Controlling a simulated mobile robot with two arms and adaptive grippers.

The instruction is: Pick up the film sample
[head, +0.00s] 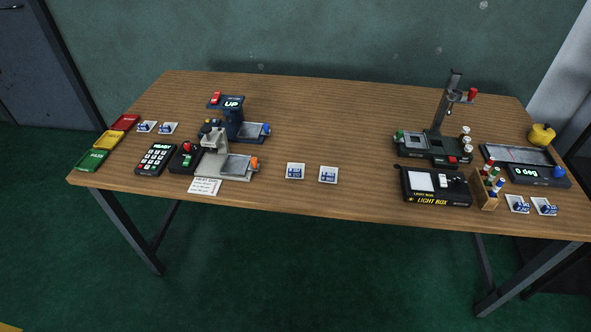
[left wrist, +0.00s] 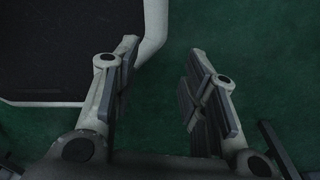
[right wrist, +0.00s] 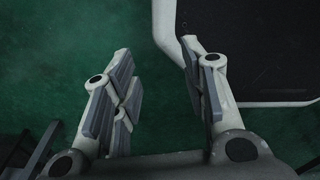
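Small white square cards with blue marks, which look like film samples, lie flat on the wooden table in pairs. One pair is at the front middle, a left card (head: 295,172) and a right card (head: 328,175). Another pair lies at the left, cards (head: 146,127) and (head: 168,128). A third pair lies at the right front corner, cards (head: 517,204) and (head: 544,206). I cannot tell which one the task means. My left gripper (left wrist: 162,52) and right gripper (right wrist: 157,52) are open and empty over the green floor, away from the table. Neither shows in the head view.
The wooden table (head: 330,115) holds a blue press marked UP (head: 232,118), a grey device (head: 236,167), a keypad (head: 156,159), a light box (head: 436,187), a stand (head: 440,145), a scale (head: 527,172) and coloured trays (head: 108,140). The table's middle is mostly clear.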

